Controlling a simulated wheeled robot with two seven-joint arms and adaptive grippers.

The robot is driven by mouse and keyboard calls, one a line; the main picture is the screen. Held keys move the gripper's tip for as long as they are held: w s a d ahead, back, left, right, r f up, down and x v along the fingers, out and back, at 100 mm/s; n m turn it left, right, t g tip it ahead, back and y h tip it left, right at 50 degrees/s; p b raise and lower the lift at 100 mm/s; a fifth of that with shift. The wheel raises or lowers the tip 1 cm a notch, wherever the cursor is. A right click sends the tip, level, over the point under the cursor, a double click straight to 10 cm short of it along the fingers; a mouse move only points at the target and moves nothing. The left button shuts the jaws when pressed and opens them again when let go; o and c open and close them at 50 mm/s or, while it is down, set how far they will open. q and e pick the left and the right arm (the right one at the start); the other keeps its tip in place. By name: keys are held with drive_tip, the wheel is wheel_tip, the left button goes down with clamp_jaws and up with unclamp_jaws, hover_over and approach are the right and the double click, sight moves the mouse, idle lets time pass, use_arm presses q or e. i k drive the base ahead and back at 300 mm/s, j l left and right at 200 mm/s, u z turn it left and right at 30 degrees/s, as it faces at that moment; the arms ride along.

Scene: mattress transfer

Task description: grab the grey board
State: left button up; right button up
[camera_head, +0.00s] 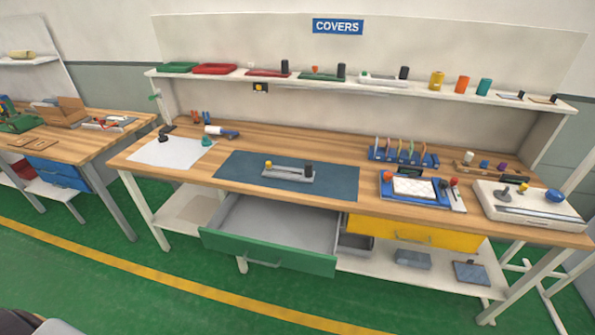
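A grey board (290,175) lies flat on the dark blue mat (235,170) at the middle of the wooden workbench. A yellow knob (268,165) stands near its left end and a black block (308,170) near its right end. A light bar runs along it between them. Neither of my grippers shows in the head view, and nothing touches the board.
A green-fronted drawer (265,250) stands open and empty below the mat. A yellow drawer (415,231) is to its right. A blue tray (405,202) and a white board (530,208) occupy the bench's right. A white sheet (170,152) lies left.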

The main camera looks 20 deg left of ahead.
sight(307, 176)
drive_tip(key=i+j+z, duration=0.1)
drive_tip(key=j+z, duration=0.2)
drive_tip(key=j, duration=0.25)
drive_tip(key=j+z, duration=0.25)
drive_tip(key=j, duration=0.35)
drive_tip(key=j+z, duration=0.3)
drive_tip(key=j, duration=0.3)
drive_tip(key=j+z, duration=0.3)
drive_tip(key=j, duration=0.3)
drive_tip(key=k+j+z, duration=0.25)
drive_tip(key=j, duration=0.35)
drive_tip(key=j+z, duration=0.3)
drive_tip(key=j, duration=0.25)
drive_tip(key=k+j+z, duration=0.25)
drive_tip(key=j, duration=0.25)
drive_tip(key=k+j+z, duration=0.3)
drive_tip(key=j, duration=0.15)
